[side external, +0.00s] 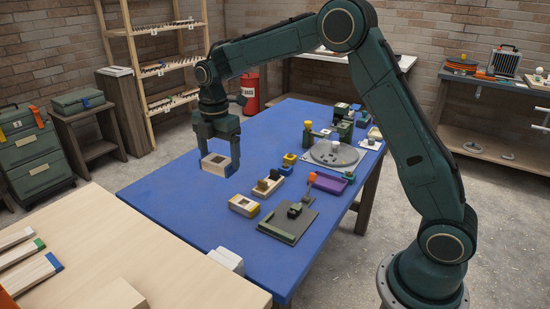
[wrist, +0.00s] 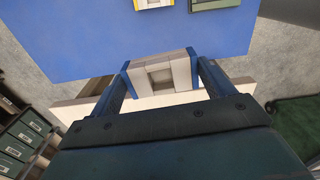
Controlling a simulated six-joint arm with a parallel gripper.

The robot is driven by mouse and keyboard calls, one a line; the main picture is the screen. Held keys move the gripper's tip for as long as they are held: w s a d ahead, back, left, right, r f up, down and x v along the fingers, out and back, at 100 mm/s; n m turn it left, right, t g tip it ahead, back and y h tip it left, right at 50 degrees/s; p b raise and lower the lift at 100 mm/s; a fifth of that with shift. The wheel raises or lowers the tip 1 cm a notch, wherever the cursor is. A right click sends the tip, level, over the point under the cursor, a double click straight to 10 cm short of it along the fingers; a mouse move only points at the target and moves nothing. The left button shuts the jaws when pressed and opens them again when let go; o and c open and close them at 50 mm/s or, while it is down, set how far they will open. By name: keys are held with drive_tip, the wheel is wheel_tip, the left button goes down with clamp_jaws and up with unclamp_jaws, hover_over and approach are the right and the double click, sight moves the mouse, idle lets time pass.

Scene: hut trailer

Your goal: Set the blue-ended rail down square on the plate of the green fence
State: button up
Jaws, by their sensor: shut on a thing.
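My gripper (side external: 216,148) is shut on a pale wooden block with a square recess, which I take as the blue-ended rail (side external: 217,165). It holds the block above the left part of the blue table. In the wrist view the rail (wrist: 160,73) lies across between both fingers (wrist: 160,82), with blue at its two ends by the fingers. The green fence (side external: 276,233) is a low green bar along the front edge of a dark plate (side external: 300,225), right of and nearer the camera than my gripper. A greenish plate edge (wrist: 210,4) shows at the wrist view's top.
A yellow-ended block (side external: 243,206) sits just left of the plate. An orange-topped lever (side external: 311,180), a purple tray (side external: 328,182) and a round grey plate (side external: 333,153) stand beyond. Long wooden strips (side external: 35,272) lie on the near-left bench. The table's left part is clear.

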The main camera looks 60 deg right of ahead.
drive_tip(key=s+d+r, duration=0.1)
drive_tip(key=s+d, duration=0.5)
drive_tip(key=s, duration=0.1)
hover_over(286, 225)
drive_tip(key=shift+m, duration=0.4)
drive_tip(key=shift+f, duration=0.15)
wheel_tip(286, 225, down, 16)
drive_tip(key=shift+f, duration=0.1)
drive_tip(key=shift+f, duration=1.8)
drive_tip(key=shift+f, duration=0.15)
drive_tip(key=o, duration=1)
